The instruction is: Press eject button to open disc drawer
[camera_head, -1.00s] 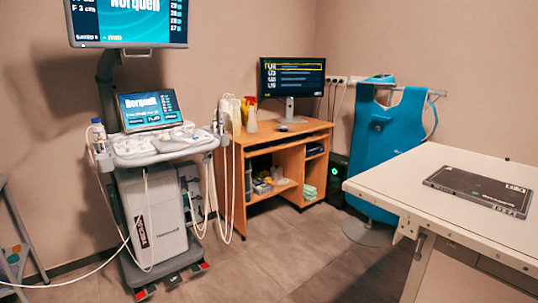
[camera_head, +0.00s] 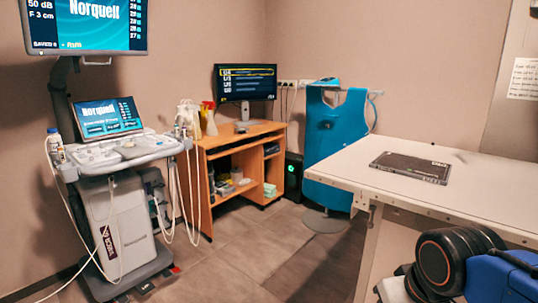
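A black computer tower (camera_head: 293,186) stands on the floor between the wooden desk and the blue apron. A small green light glows on its front. No eject button or disc drawer can be made out on it at this size. My gripper is not in view. A black ribbed part and a blue part at the lower right, in front of the white table, look like my own arm, but I cannot be sure.
A wooden desk (camera_head: 203,160) with a monitor (camera_head: 246,82) stands at the back wall. An ultrasound cart (camera_head: 126,225) with trailing cables stands left. A white table (camera_head: 345,163) bearing a flat black device (camera_head: 412,166) fills the right. Grey floor (camera_head: 225,268) is open between.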

